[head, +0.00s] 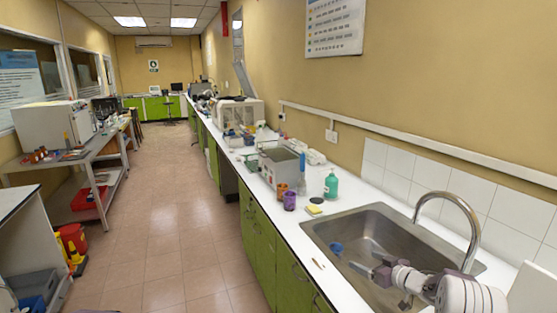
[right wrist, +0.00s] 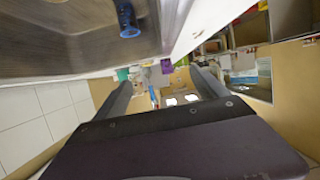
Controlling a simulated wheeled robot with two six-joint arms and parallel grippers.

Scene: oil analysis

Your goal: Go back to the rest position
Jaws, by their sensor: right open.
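My right gripper (head: 362,269) is over the steel sink (head: 318,222) in the head view, its arm coming in from the lower right. In the right wrist view the right gripper (right wrist: 162,78) has its two dark fingers spread apart, with nothing between them. A small blue cup (head: 336,248) is in the sink, just left of the gripper tips and apart from them as far as I can tell. The blue cup also shows at the top of the right wrist view (right wrist: 128,20). My left gripper is not in view.
A curved faucet (head: 452,197) rises behind my right arm. On the white counter beyond the sink stand a green bottle (head: 331,186), a purple cup (head: 290,201), an orange cup (head: 282,190) and a grey bath (head: 279,166). The tiled aisle (head: 165,230) on the left is clear.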

